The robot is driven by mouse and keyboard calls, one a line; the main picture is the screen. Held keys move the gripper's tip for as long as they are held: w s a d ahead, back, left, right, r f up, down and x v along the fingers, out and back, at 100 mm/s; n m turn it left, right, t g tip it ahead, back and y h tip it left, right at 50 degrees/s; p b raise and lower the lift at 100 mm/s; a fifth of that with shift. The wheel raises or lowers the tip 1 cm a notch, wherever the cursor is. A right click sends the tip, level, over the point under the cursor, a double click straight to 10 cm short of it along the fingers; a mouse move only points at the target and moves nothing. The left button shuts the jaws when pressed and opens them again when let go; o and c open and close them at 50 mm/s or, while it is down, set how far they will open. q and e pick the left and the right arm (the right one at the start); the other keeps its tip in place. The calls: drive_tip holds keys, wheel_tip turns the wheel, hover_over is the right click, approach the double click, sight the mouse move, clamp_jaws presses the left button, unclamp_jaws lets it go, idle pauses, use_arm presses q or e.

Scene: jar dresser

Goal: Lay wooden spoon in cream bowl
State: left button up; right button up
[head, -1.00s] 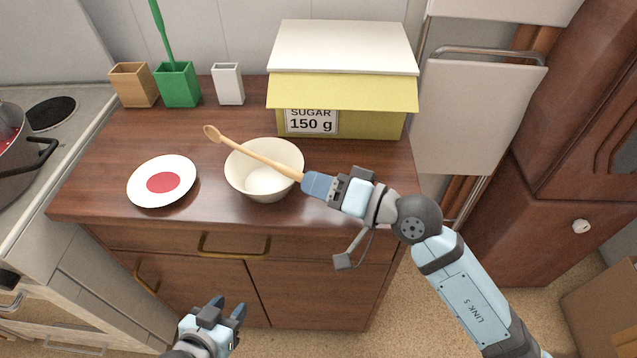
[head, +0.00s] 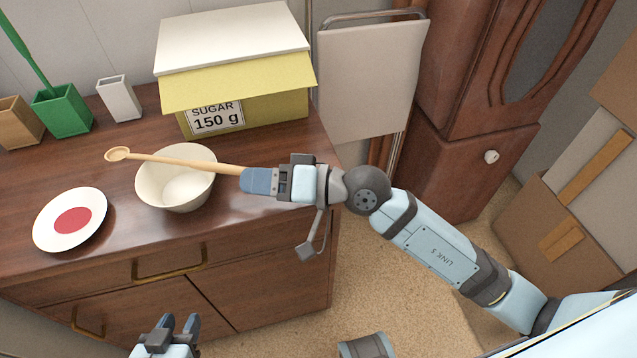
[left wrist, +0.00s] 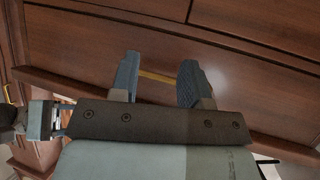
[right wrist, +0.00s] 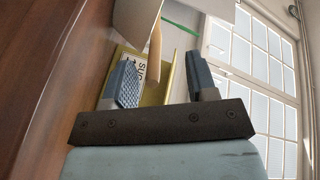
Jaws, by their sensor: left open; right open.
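The cream bowl (head: 165,197) stands on the brown dresser top. The wooden spoon (head: 180,161) lies across the bowl's rim, its head past the left side and its handle past the right. My right gripper (head: 256,181) is at the handle's end, beyond the bowl's right side. In the right wrist view its fingers (right wrist: 162,72) are apart, with the spoon handle (right wrist: 155,42) showing beyond them and part of the bowl (right wrist: 136,22) behind. I cannot tell whether a finger touches the handle. My left gripper (head: 179,322) is open and empty before the dresser front.
A white plate with a red centre (head: 52,238) lies left of the bowl. A yellow sugar box (head: 270,108) stands behind it. Green (head: 63,114), tan (head: 17,124) and white (head: 120,100) holders stand at the back left. A cabinet (head: 440,170) is at right.

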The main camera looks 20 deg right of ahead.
use_arm(q)
drive_tip(key=shift+f+b, duration=0.1)
drive_tip(key=shift+b, duration=0.55)
use_arm(e)
drive_tip(key=v, duration=0.9)
drive_tip(key=shift+d, duration=0.3)
use_arm(q)
drive_tip(key=shift+f, duration=0.25)
use_arm(e)
drive_tip(key=shift+s, duration=0.1)
